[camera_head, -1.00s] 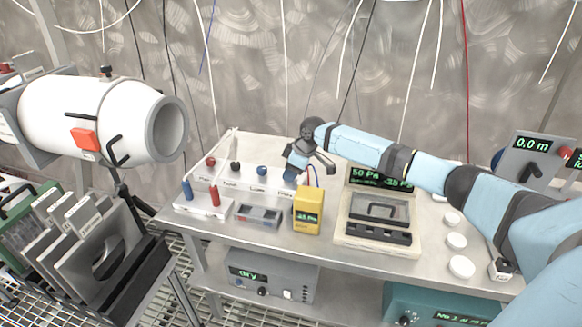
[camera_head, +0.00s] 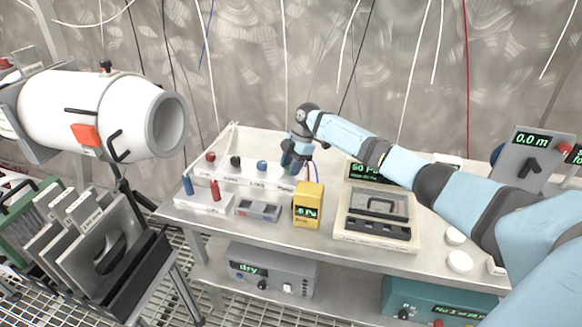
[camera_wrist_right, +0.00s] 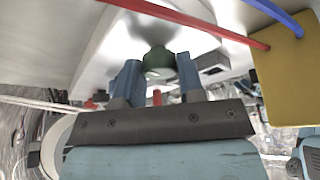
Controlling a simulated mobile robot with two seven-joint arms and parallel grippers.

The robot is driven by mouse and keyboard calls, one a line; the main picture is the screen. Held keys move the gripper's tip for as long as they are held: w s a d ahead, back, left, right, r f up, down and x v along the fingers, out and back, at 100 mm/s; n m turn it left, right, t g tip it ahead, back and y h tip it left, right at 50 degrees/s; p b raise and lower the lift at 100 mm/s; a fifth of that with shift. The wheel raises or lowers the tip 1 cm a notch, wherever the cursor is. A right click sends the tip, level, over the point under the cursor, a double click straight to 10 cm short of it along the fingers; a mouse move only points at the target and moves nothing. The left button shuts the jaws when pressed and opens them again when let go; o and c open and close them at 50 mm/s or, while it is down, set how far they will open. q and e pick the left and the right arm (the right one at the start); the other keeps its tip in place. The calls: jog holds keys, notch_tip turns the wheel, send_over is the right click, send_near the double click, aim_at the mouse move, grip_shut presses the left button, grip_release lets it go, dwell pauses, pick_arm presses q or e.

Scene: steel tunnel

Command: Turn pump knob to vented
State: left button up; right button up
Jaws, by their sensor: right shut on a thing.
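A long white panel (camera_head: 228,172) on the bench carries a row of knobs: a red knob (camera_head: 210,157), a black knob (camera_head: 235,162) and a blue knob (camera_head: 261,166). The labels under them are too small to read surely. My right gripper (camera_head: 289,165) is at the panel's right end and hides the knob there. In the right wrist view, its blue fingers (camera_wrist_right: 158,80) are shut on a dark green knob (camera_wrist_right: 158,58), which sticks out from the white panel. Which knob is the pump's I cannot tell. My left gripper is not in view.
A yellow meter (camera_head: 307,206) with red and blue tubes stands close to my right gripper. A tray-like instrument (camera_head: 377,233) stands to its right, and white discs (camera_head: 459,262) lie farther right. A grey box reading "dry" (camera_head: 300,275) is on the lower shelf.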

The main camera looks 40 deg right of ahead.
jog(key=shift+n+g, duration=0.3)
jog(key=shift+n, duration=0.3)
jog(key=o, duration=0.9)
jog(key=v, duration=1.3)
jog(key=shift+r, duration=0.45)
